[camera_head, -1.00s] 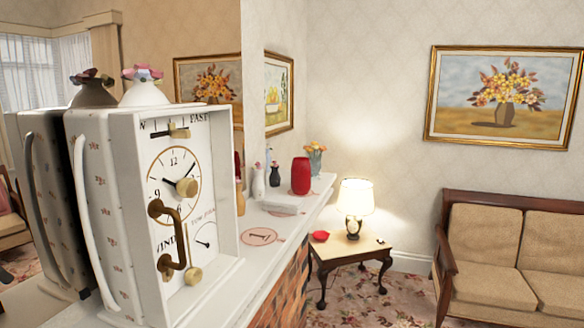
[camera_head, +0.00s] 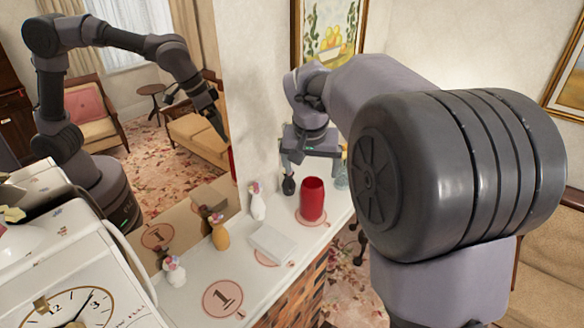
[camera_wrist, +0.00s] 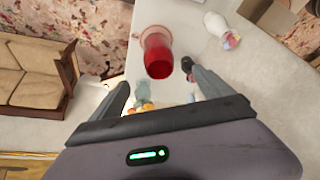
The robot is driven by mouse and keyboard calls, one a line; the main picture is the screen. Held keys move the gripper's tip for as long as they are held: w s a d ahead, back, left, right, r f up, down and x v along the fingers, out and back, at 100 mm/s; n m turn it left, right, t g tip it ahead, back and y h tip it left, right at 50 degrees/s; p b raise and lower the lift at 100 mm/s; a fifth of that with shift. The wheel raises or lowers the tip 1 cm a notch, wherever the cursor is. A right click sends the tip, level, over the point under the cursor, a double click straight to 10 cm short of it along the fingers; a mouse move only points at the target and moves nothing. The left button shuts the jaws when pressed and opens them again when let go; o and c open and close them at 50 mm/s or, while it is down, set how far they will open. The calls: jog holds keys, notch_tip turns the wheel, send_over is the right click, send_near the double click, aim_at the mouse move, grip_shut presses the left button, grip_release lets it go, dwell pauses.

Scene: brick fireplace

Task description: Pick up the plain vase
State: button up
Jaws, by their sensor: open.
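A plain red vase (camera_head: 312,200), with no flowers, stands upright on the white mantel shelf (camera_head: 262,282), near its far end. It also shows in the wrist view (camera_wrist: 157,52), ahead of the fingers. My gripper (camera_head: 312,163) is above and slightly beyond the red vase, fingers apart, with nothing between them. In the wrist view, my gripper (camera_wrist: 163,88) spreads its fingers to either side below the red vase. A small dark vase (camera_head: 289,185) stands left of the red one, close to one finger in the picture. A glass vase (camera_head: 342,180) is partly hidden by my arm.
A mirror at left reflects my arm. A large white clock (camera_head: 75,300) fills the lower left. A sofa (camera_wrist: 38,72) stands beyond the shelf.

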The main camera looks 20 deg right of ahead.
send_over(312, 199)
jog(key=a, duration=0.1)
jog(key=f, duration=0.5)
jog(key=shift+s+a, duration=0.2)
jog(key=shift+s, duration=0.2)
jog(key=x, duration=0.3)
jog(key=p+x, duration=0.1)
jog(key=x, duration=0.3)
jog(key=d+x, duration=0.1)
jog(key=x, duration=0.3)
jog(key=shift+w, duration=0.25)
jog(key=shift+s+a, duration=0.1)
jog(key=shift+s, duration=0.05)
jog(key=shift+c, duration=0.4)
jog(key=c, duration=1.8)
